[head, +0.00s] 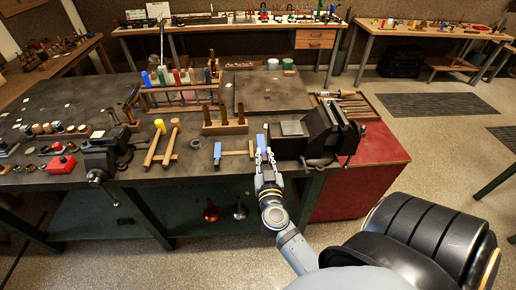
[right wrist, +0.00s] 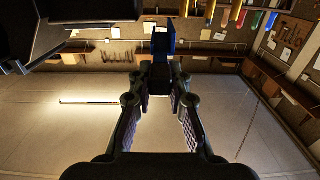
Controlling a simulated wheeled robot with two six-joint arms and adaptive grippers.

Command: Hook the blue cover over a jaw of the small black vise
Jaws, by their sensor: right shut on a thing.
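My right gripper (head: 266,160) is shut on a blue cover (head: 261,141) and holds it upright at the bench's front edge, just left of the large black vise. In the right wrist view the blue cover (right wrist: 163,38) stands beyond the fingertips (right wrist: 159,76). The small black vise (head: 104,158) is at the left of the bench's front edge, well away from my right gripper. A second blue piece (head: 217,152) is by the front edge, beside a wooden-handled tool. My left gripper is not in view.
The large black vise (head: 315,133) is close on the right of my gripper. Two wooden-handled hammers (head: 161,143) lie between the cover and the small vise. A red box (head: 61,164) lies left of the small vise. A tool rack (head: 180,95) stands behind.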

